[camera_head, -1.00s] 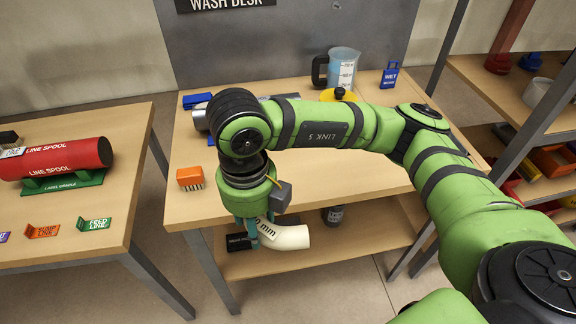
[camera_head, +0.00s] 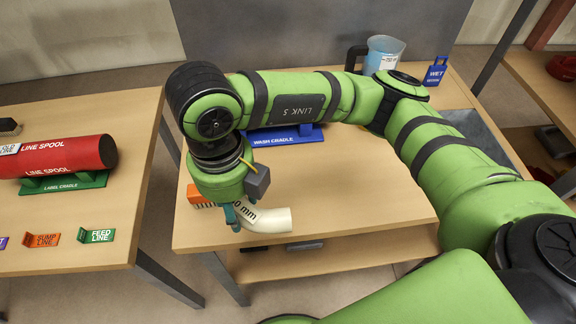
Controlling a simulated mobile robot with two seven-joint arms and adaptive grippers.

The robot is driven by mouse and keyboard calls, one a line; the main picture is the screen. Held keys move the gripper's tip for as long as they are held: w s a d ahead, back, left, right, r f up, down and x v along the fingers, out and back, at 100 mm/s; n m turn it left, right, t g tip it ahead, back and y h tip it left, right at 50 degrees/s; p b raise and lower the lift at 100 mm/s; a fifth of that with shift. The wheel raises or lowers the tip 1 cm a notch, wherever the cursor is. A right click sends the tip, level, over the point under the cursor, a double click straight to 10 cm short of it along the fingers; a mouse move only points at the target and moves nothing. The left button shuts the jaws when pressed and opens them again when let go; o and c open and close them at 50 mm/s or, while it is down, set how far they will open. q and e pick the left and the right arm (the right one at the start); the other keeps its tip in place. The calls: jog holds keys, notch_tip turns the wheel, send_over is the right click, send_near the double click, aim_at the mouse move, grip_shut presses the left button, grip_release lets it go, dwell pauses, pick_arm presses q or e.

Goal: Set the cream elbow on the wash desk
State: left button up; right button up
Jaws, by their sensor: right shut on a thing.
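My right gripper (camera_head: 234,216) is shut on the cream elbow (camera_head: 268,221), a curved pipe piece with "mm" printed on it. The elbow shows against the front part of the wash desk (camera_head: 360,190), near its front edge. I cannot tell whether it touches the top or hangs above it. The fingers cover the elbow's left end. My left gripper is not in view.
An orange brush (camera_head: 200,196) lies just left of and behind the gripper. A blue wash cradle (camera_head: 285,138) stands behind my arm. A blue jug (camera_head: 384,52) and a blue "wet" sign (camera_head: 436,72) are at the back. The desk's middle front is clear.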

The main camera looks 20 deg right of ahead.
jog(key=w+d+f, duration=0.1)
jog(key=w+d+f+p, duration=0.1)
jog(key=w+p, duration=0.1)
jog(key=w, duration=0.1)
jog(key=shift+d+f, duration=0.4)
jog(key=w+f, duration=0.1)
jog(key=w+d+f, duration=0.1)
jog(key=w, duration=0.1)
jog(key=w+f+p, duration=0.1)
jog(key=shift+w+d, duration=0.15)
jog(key=shift+d, duration=0.25)
jog(key=shift+w+d+f, duration=0.15)
jog(key=shift+w, duration=0.1)
notch_tip(320, 180, down, 4)
jog(key=shift+r+p, duration=0.15)
jog(key=shift+p, duration=0.8)
jog(key=shift+f, duration=0.3)
jog(key=o, duration=0.9)
jog(key=shift+f+b, duration=0.1)
jog(key=shift+b, duration=0.2)
jog(key=o, duration=0.4)
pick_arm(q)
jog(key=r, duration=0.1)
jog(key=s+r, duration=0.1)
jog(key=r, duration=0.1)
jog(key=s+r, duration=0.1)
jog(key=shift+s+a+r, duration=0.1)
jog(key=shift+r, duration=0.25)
pick_arm(e)
jog(key=shift+o, duration=0.2)
